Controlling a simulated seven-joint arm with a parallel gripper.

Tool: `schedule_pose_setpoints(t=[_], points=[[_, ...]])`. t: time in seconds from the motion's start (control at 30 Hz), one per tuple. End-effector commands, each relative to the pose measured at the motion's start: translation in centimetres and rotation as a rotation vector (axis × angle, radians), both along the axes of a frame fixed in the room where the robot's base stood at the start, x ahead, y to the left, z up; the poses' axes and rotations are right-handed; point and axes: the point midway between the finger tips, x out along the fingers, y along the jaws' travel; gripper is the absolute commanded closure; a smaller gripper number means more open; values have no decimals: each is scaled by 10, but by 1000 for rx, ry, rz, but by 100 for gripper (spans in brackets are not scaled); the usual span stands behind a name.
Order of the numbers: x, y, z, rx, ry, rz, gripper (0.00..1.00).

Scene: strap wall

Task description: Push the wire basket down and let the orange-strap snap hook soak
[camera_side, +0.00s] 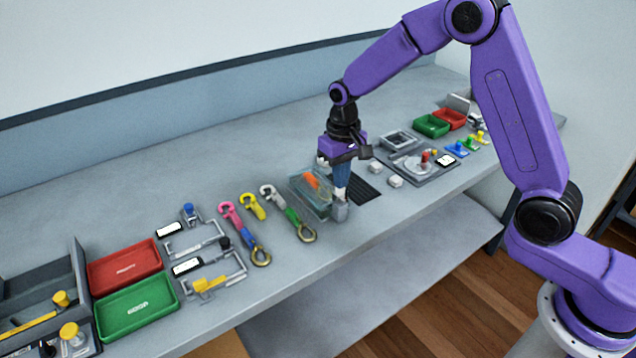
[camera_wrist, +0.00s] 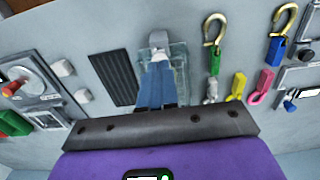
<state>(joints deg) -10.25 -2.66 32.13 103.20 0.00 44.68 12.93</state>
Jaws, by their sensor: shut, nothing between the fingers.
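A clear tank (camera_side: 308,198) stands near the front of the bench, with an orange piece of strap (camera_side: 312,180) showing inside it. My gripper (camera_side: 341,192) points down at the tank's right end, just over a grey block (camera_side: 341,212) at its front corner. The fingers are shut with nothing between them. In the wrist view, my blue fingers (camera_wrist: 157,82) cover much of the tank (camera_wrist: 178,58), and the grey block (camera_wrist: 158,40) shows beyond their tips. Contact with the block cannot be told. The wire basket and the hook itself are not clearly distinguishable.
A dark ribbed mat (camera_side: 362,188) lies right of the tank. Several strapped hooks, one with a green strap (camera_side: 292,216), lie to the left. Red (camera_side: 125,266) and green (camera_side: 138,306) trays stand farther left. A panel with a dial (camera_side: 415,165) is at right.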

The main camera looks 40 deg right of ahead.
Motion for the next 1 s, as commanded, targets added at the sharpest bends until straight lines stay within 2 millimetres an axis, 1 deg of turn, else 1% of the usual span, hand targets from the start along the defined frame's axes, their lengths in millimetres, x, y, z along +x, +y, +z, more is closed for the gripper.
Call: schedule_pose_setpoints(t=[0.43,0.5,0.63,1.0], points=[[-1,0,-16,-1,3,0,100],[0,0,-14,0,1,0,100],[0,0,-8,1,-2,0,100],[0,0,21,1,-2,0,100]])
